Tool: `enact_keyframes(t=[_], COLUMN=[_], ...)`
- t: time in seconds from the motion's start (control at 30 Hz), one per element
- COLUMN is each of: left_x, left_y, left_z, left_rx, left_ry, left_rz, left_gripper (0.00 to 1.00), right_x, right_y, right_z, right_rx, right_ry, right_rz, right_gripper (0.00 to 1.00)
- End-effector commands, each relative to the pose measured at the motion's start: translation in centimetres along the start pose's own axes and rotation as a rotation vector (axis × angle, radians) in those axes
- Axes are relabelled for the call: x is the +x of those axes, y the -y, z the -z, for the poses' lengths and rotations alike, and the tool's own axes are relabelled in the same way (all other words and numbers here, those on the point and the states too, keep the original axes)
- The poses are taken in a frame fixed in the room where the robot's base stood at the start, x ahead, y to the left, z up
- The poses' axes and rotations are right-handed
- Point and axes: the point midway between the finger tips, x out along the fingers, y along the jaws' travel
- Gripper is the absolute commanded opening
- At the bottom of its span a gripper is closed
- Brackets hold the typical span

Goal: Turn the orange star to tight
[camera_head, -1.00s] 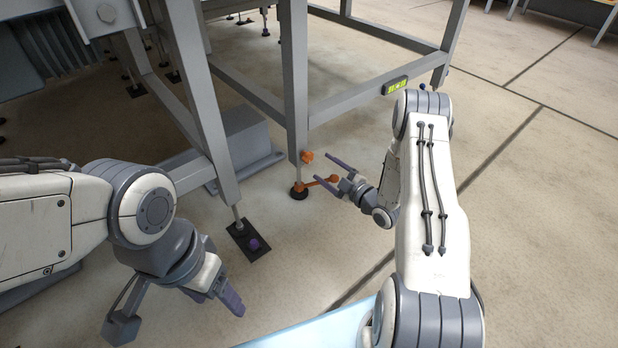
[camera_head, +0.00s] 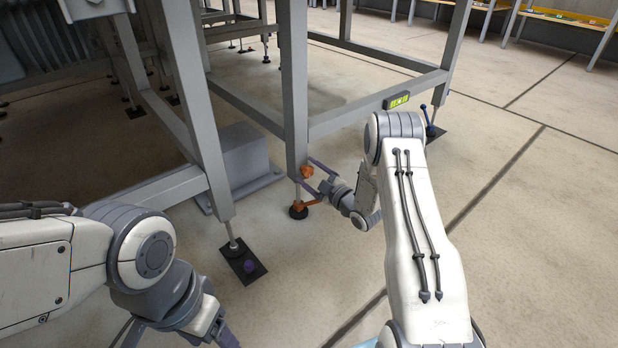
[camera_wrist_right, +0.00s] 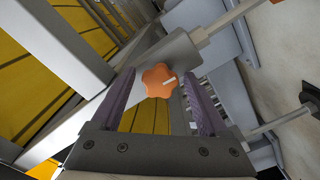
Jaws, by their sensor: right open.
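The orange star (camera_head: 287,182) is a small knob low on the near frame leg. In the right wrist view the star (camera_wrist_right: 158,80) is a lobed knob with a white mark pointing right and slightly up. My right gripper (camera_head: 303,170) is open, with its fingertips beside the star. In the wrist view the two purple fingers (camera_wrist_right: 158,102) stand on either side of it, with gaps between them and the knob. My left gripper (camera_head: 222,336) hangs at the bottom edge of the head view, partly cut off.
Below the star, an orange lever (camera_head: 312,203) sits by the leg's dark round foot (camera_head: 298,212). A green display (camera_head: 398,101) is on the frame's lower beam. A purple knob (camera_head: 249,265) sits on another foot plate. The floor to the right is open.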

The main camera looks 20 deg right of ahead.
Motion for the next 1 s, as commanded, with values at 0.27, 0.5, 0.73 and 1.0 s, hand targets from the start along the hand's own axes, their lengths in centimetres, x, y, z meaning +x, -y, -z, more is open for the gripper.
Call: enact_keyframes(t=[0.27, 0.5, 0.73, 1.0], left_x=[0.0, 0.0, -0.5, -2.5], left_y=[0.0, 0.0, 0.0, -0.2], left_z=[0.0, 0.0, 0.0, 0.1], left_rx=[0.000, 0.000, 0.000, 0.000], left_ry=[0.000, 0.000, 0.000, 0.000], left_rz=[0.000, 0.000, 0.000, 0.000], left_gripper=[0.69, 0.69, 0.69, 0.69], right_x=[0.1, 0.0, 0.0, 0.0], right_y=[-0.1, 0.0, -0.1, -0.3], right_z=[0.1, 0.0, 0.1, 0.3], right_rx=[0.000, 0.000, 0.030, 0.177], right_ry=[0.000, 0.000, 0.000, 0.000], right_rz=[0.000, 0.000, 0.000, 0.000], right_gripper=[0.62, 0.00, 0.00, 0.00])
